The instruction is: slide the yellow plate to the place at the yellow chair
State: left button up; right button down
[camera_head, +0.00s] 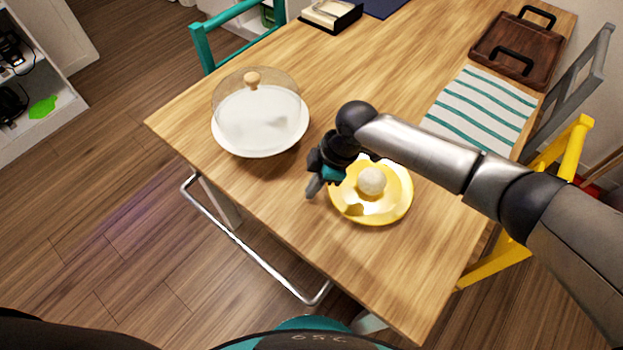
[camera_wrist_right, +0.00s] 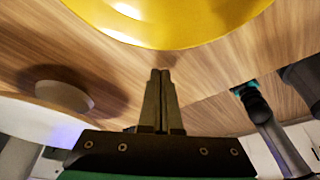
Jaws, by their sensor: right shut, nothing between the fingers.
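The yellow plate (camera_head: 398,203) lies on the wooden table with a pale round ball (camera_head: 371,181) on it. Its yellow edge also fills the top of the right wrist view (camera_wrist_right: 190,35). My right gripper (camera_head: 312,188) is shut and empty, low at the left side of the plate. Its closed fingertips (camera_wrist_right: 160,74) point towards the plate's rim; I cannot tell whether they touch it. My right arm partly covers the plate's far side. The yellow chair (camera_head: 574,150) stands at the table's right side, partly hidden behind my arm. My left gripper is not in view.
A white cake stand with a glass dome (camera_head: 256,115) stands left of my gripper. A striped cloth (camera_head: 480,108) and a dark wooden tray (camera_head: 516,50) lie at the far right, by a grey chair (camera_head: 580,80). The tabletop right of the plate towards the yellow chair looks clear.

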aim_at(394, 187)
jog(key=shift+w+d+r, duration=0.1)
jog(key=shift+w+d, duration=0.05)
jog(key=shift+d, duration=1.15)
jog(key=d, duration=0.2)
jog(key=d+p, duration=0.1)
jog(key=d, duration=0.3)
jog(key=shift+w, duration=0.4)
jog(key=d, duration=0.3)
jog(key=w+d, duration=0.1)
jog(key=d, duration=0.6)
jog(key=shift+w+d, duration=0.1)
jog(key=shift+w, duration=0.1)
